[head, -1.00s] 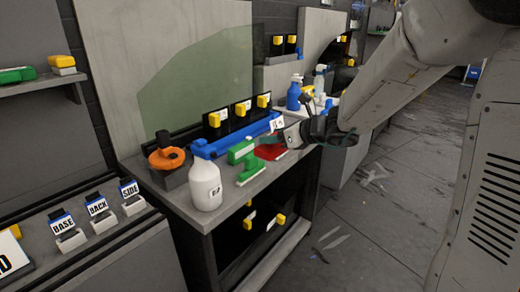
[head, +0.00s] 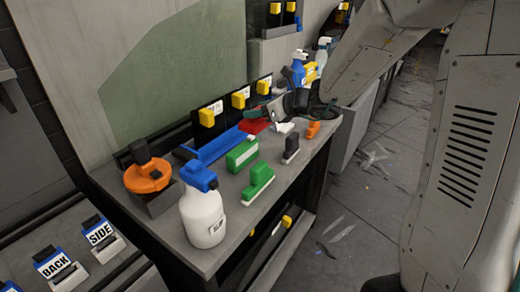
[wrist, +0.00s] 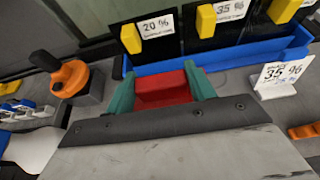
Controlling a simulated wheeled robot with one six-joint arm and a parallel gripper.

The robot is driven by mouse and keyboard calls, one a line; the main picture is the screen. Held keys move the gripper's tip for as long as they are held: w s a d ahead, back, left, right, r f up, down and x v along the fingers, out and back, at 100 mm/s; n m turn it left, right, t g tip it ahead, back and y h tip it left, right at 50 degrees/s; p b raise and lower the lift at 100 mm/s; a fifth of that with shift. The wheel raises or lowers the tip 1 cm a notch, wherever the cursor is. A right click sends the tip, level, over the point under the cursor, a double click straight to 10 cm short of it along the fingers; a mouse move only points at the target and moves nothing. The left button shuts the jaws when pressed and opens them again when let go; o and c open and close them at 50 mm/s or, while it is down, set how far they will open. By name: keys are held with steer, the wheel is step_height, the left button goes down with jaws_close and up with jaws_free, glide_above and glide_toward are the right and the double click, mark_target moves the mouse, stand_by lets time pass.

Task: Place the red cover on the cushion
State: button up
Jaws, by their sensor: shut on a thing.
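The red cover (wrist: 163,89) sits between the two teal fingers of my gripper (wrist: 160,88) in the wrist view, and the gripper is shut on it. In the head view, the red cover (head: 254,126) shows beside my gripper (head: 266,116), over the far part of the workbench, near the blue tray (head: 215,146). Its lower side and any contact with the bench are hard to make out. I cannot tell which thing is the cushion.
Green-and-white tools (head: 258,182), a dark block (head: 291,147), a small orange piece (head: 313,130) and a white spray bottle (head: 203,215) stand on the bench. An orange-topped holder (head: 148,178) is at left. A 35 % card (wrist: 278,78) stands right of my gripper.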

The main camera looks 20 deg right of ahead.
step_height(320, 180, down, 16)
steer(key=shift+f, duration=0.1)
steer(key=shift+f, duration=0.1)
stand_by(0.4)
steer(key=o, duration=1)
